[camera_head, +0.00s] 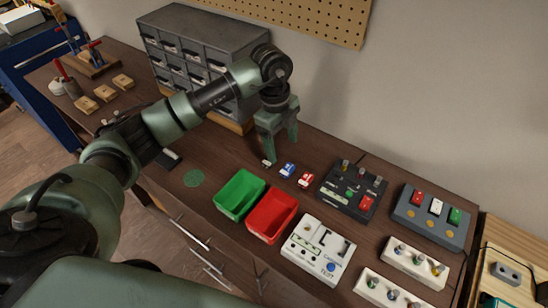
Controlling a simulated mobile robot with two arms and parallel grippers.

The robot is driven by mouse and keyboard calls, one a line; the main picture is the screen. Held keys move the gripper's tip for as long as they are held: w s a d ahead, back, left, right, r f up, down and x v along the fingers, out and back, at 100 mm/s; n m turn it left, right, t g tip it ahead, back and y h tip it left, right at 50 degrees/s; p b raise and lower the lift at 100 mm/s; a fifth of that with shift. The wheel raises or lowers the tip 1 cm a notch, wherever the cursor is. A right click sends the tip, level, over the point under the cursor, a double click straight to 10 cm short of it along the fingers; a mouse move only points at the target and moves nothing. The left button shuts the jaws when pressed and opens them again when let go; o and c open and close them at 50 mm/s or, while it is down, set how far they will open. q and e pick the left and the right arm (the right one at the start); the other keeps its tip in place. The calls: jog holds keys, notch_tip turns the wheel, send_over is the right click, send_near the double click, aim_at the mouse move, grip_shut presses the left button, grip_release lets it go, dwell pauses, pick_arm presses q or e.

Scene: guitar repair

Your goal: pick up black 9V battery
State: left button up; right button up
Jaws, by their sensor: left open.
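My left gripper (280,148) is open, pointing down over the back of the brown workbench. A small pale and green item (267,163) lies by its left fingertip; I cannot tell whether they touch. A small blue and white item (288,170) lies just in front of the gripper, with a red and white one (306,180) to its right. I cannot make out a clearly black 9V battery; these items are too small to name surely. My right gripper is not in view.
A green bin (239,213) and a red bin (263,236) stand in front. A white tester (318,250) and a black switch box (352,190) stand to the right. A grey drawer cabinet (165,48) stands behind my left arm.

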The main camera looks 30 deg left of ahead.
pick_arm(q)
jog(key=a, duration=0.1)
jog(key=a+n+y, duration=0.1)
jog(key=a, duration=0.1)
jog(key=shift+a+r, duration=0.2)
jog(key=shift+a, duration=0.05)
notch_tip(320, 180, down, 7)
jog(key=p, duration=0.2)
jog(key=shift+s+a+p, duration=0.1)
jog(key=shift+s+p, duration=0.05)
jog(key=shift+p, duration=0.2)
jog(key=shift+f, duration=0.2)
jog(key=c, duration=1.3)
